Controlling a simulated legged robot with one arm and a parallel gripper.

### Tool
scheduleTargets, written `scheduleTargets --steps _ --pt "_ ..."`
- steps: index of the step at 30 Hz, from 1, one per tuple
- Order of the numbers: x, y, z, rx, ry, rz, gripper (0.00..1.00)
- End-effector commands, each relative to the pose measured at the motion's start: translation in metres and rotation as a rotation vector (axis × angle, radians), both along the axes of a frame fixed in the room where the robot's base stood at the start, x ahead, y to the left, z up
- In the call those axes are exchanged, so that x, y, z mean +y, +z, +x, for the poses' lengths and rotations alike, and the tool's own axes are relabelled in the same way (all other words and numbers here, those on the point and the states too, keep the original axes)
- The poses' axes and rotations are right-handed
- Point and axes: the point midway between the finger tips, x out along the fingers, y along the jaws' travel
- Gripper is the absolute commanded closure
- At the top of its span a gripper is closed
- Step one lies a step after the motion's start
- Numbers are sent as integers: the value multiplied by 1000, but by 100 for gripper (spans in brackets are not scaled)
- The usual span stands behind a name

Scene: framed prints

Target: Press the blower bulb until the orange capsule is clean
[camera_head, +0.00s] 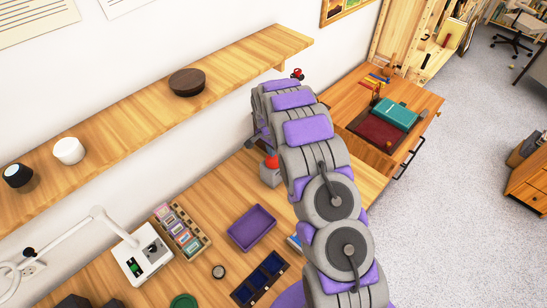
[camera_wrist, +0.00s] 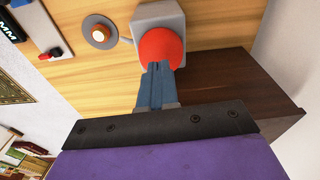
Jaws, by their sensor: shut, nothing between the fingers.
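The red blower bulb (camera_wrist: 160,45) sits on a grey block (camera_wrist: 155,14) in the wrist view. My gripper (camera_wrist: 161,66) is shut and empty, its fingertips overlapping the near side of the bulb. I cannot tell whether they press it. In the head view the bulb (camera_head: 271,161) shows left of my arm, which hides the capsule and the gripper's tips.
A dark wooden block (camera_wrist: 235,85) stands right of the bulb. A small red-and-dark item (camera_wrist: 55,52) lies at the left. In the head view, a purple tray (camera_head: 251,228), a card rack (camera_head: 181,232) and a white lamp base (camera_head: 141,254) occupy the bench. A shelf (camera_head: 130,115) runs above it.

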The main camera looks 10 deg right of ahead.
Motion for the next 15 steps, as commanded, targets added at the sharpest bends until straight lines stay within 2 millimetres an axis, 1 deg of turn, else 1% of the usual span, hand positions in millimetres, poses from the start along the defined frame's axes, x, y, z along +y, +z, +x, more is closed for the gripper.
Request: scheduleTargets --steps 1,3,6,15 --pt "-1 -7 0 2 0 0 100" --pt "-1 -13 1 0 0 0 100" --pt "-2 -18 1 -2 -1 0 100" --pt "-2 -20 2 -2 -1 0 100"
